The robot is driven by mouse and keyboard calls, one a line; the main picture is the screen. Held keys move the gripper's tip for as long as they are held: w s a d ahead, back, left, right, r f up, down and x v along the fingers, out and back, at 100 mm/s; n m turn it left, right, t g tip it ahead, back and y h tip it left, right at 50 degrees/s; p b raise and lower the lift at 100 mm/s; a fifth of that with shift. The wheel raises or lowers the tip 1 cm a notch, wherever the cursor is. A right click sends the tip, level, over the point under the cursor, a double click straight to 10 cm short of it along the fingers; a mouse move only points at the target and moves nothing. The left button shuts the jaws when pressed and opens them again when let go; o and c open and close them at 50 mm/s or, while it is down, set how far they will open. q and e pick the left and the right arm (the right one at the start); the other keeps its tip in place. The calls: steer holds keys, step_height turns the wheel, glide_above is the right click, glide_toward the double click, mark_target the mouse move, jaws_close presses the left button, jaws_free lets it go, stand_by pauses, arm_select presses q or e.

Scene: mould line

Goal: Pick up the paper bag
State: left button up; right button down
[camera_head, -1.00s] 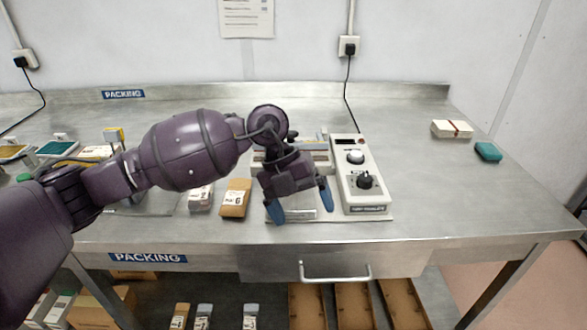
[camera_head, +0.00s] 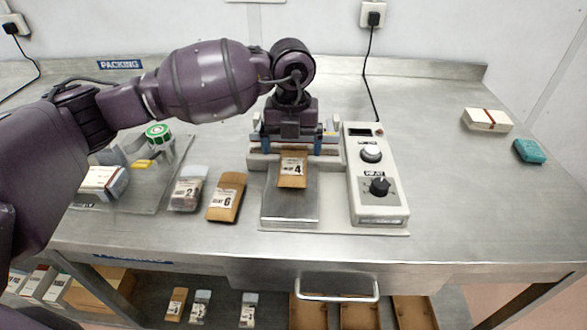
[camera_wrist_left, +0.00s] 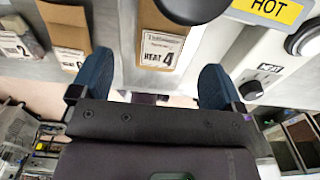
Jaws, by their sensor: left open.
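A brown paper bag with a white label marked 4 (camera_head: 292,172) lies at the heat sealer (camera_head: 378,205), its lower part on the metal plate in front. Its upper end is hidden by my gripper. My left gripper (camera_head: 293,140) is over the sealer bar, just behind the visible part of the bag. In the left wrist view, the bag (camera_wrist_left: 160,48) shows between my two blue fingers (camera_wrist_left: 156,80), with gaps at both sides. The gripper is open and empty. My right gripper is in neither view.
A brown bag marked 6 (camera_head: 226,196) and a clear bag marked 2 (camera_head: 188,188) lie left of the sealer. Further left is a scale plate (camera_head: 150,190) with a green-topped item. A cream packet (camera_head: 487,120) and teal block (camera_head: 530,151) lie right.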

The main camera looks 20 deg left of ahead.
mark_target(293, 165)
arm_select(q)
steer(key=shift+s+d+f+b, duration=0.1)
steer(key=shift+f+b, duration=0.1)
steer(key=shift+f, duration=1.2)
steer(key=shift+d+f+b, duration=0.1)
steer(key=shift+f+b, duration=0.1)
steer(key=shift+f, duration=1.2)
steer(key=c, duration=1)
steer(key=shift+r, duration=0.15)
